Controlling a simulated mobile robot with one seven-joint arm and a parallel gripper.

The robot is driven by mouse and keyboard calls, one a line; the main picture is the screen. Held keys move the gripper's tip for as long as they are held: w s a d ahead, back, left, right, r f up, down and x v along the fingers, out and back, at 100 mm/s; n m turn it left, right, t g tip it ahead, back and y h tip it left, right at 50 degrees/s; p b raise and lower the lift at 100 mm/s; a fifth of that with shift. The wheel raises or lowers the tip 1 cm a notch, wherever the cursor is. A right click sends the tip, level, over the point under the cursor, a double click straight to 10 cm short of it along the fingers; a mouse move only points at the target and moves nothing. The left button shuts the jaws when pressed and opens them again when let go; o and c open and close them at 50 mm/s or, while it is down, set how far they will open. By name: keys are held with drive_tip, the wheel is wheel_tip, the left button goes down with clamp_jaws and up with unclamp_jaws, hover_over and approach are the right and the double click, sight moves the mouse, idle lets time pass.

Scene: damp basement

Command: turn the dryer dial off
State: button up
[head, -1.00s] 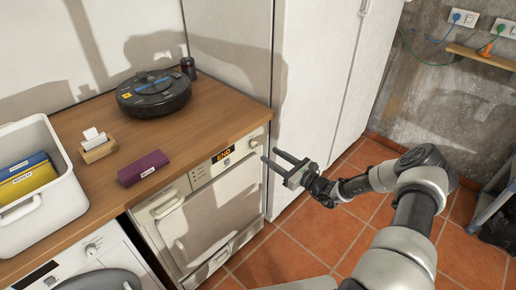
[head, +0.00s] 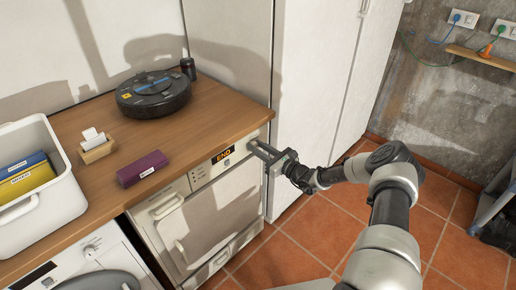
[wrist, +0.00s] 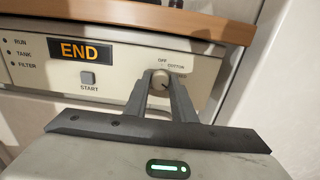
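The dryer (head: 215,215) stands under the wooden counter, its front panel facing me. Its round beige dial (wrist: 160,80) sits at the right of the panel in the wrist view, with OFF printed above it and COTTON to the upper right. A further label at its right is partly covered. My gripper (head: 256,147) is at the dial, its fingers on either side and appearing to touch it; the wrist view also shows the fingers (wrist: 160,86). The dial's pointer setting is unclear. The panel's display (wrist: 80,51) reads END, above the START button (wrist: 88,78).
The wooden counter (head: 220,105) overhangs the panel closely. On it are a robot vacuum (head: 153,93), a purple box (head: 142,168), a card holder (head: 97,149) and a white bin (head: 60,190). A tall white cabinet (head: 315,80) stands close on the right. The tiled floor in front is open.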

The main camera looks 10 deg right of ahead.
drive_tip(key=c, duration=0.3)
drive_tip(key=shift+n, duration=0.3)
drive_tip(key=n, duration=1.1)
drive_tip(key=shift+d+n+p, duration=0.1)
drive_tip(key=shift+n+p, duration=0.2)
drive_tip(key=shift+p, duration=0.1)
drive_tip(key=n+p, duration=0.1)
drive_tip(key=n, duration=0.5)
drive_tip(key=shift+r, duration=0.1)
drive_tip(key=n+p, duration=0.1)
drive_tip(key=n, duration=0.4)
drive_tip(key=shift+n, duration=0.3)
